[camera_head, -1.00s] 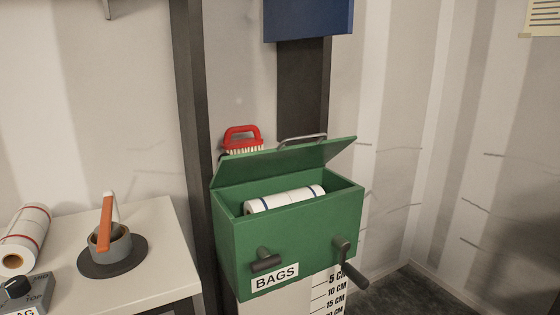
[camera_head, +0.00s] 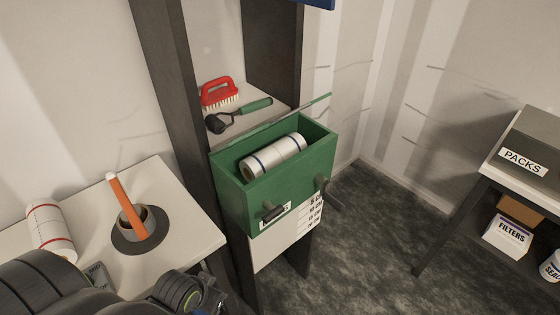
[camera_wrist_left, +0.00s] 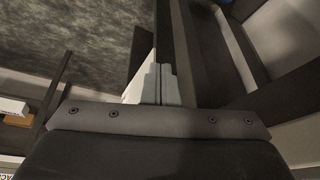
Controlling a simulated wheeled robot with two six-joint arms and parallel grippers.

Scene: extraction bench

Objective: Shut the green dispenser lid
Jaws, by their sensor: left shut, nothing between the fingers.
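The green dispenser (camera_head: 240,187) is an open-topped box with a white roll (camera_head: 273,156) inside. Its green lid (camera_head: 318,100) stands raised at the back edge, seen almost edge-on as a thin strip. Two dark handles stick out of the front, partly covering the label. In the head view my left arm comes in at the bottom left, below and left of the dispenser and apart from it; its fingertips are not clear there. In the left wrist view my left gripper (camera_wrist_left: 161,84) is shut and empty. My right gripper is out of view.
A white table (camera_head: 190,222) at left holds a roll with red bands (camera_head: 50,230) and a tape ring with an orange handle (camera_head: 127,207). A red brush (camera_head: 220,92) and a green-handled tool (camera_head: 240,114) lie on a shelf behind the dispenser.

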